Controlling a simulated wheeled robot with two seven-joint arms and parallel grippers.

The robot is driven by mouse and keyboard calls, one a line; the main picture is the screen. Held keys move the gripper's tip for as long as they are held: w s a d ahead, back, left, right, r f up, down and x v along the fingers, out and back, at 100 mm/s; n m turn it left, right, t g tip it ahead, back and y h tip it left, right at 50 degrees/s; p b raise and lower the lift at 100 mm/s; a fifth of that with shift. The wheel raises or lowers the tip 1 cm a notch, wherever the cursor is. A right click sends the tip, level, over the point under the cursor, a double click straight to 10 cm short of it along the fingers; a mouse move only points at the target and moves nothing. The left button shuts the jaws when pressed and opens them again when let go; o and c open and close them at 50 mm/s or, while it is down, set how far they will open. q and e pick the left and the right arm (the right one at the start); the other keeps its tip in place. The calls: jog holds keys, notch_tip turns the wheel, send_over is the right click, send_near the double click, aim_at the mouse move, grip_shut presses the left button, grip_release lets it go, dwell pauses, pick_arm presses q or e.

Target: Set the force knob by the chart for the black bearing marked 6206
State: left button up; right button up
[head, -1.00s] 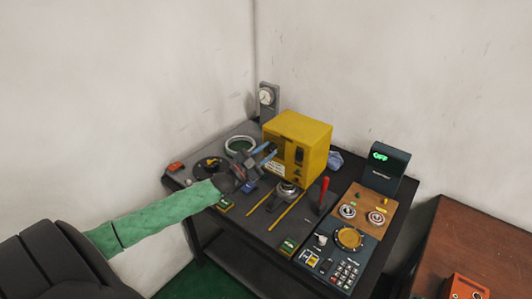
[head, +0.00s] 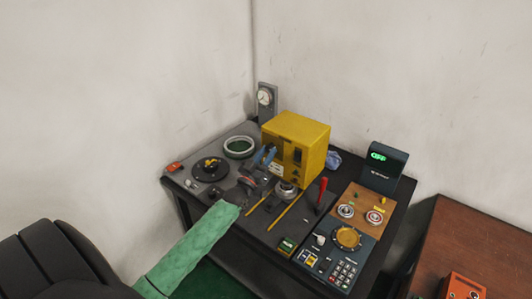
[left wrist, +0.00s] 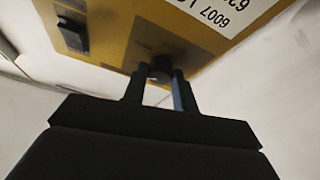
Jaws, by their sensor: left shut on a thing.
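A yellow box (head: 300,135) stands at the back of the dark table. A white chart label is on its front; in the left wrist view the chart (left wrist: 225,12) is cut off and upside down, with "6007" readable. My left gripper (head: 268,157) is at the box's front. In the left wrist view my left gripper (left wrist: 160,78) is shut on a small dark round knob (left wrist: 160,67) below the chart. The knob's setting cannot be read. I cannot make out a bearing marked 6206. My right gripper is not in view.
A black round plate (head: 210,168) and a pale ring (head: 240,146) lie left of the box.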

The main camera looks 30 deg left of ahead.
pick_arm(q)
jog(key=shift+n+y, duration=0.4)
jog(key=shift+n, duration=0.5)
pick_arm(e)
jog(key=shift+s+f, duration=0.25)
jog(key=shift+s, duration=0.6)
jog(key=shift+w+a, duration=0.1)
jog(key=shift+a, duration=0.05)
pick_arm(q)
jog(key=o, duration=1)
